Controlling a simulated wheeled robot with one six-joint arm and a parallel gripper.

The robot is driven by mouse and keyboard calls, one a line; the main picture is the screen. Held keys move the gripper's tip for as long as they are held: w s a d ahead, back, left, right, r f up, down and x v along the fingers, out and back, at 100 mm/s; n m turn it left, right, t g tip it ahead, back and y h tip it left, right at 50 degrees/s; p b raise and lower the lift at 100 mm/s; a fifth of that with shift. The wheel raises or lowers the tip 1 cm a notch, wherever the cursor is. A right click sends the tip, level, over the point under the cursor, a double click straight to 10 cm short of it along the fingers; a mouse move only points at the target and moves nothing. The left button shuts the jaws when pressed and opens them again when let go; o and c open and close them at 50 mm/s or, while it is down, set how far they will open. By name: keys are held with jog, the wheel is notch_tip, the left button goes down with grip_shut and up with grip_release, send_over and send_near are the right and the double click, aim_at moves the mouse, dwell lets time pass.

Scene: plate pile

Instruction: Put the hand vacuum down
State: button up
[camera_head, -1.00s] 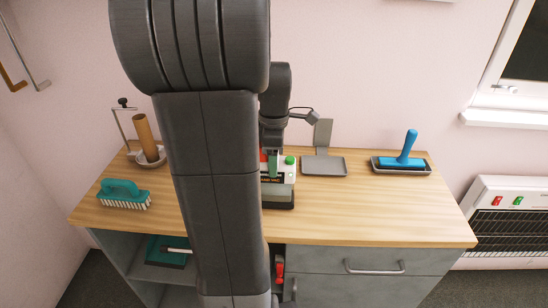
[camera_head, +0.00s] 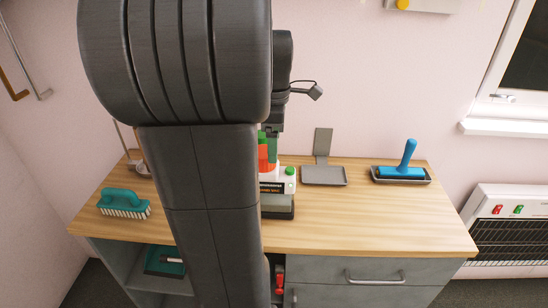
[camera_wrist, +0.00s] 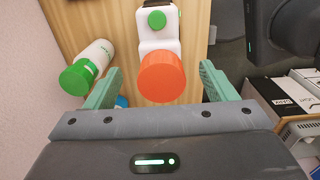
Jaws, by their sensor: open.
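The hand vacuum (camera_head: 277,187) stands on the wooden counter, white with a dark label, a green button and an orange part at its upper end. In the wrist view the hand vacuum (camera_wrist: 160,40) shows its orange end (camera_wrist: 162,77) nearest me, between and beyond my fingertips. My gripper (camera_wrist: 159,88) is open, with green fingers apart on either side of the orange end, and a gap shows on both sides. In the head view my arm hides the left part of the vacuum and most of my gripper.
The wooden counter (camera_head: 370,225) has a teal brush (camera_head: 124,203) at left, a grey stand (camera_head: 323,174) behind and a blue roller (camera_head: 405,164) in a tray at right. The counter's front right is clear.

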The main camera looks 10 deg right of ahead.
jog(key=shift+r, duration=1.8)
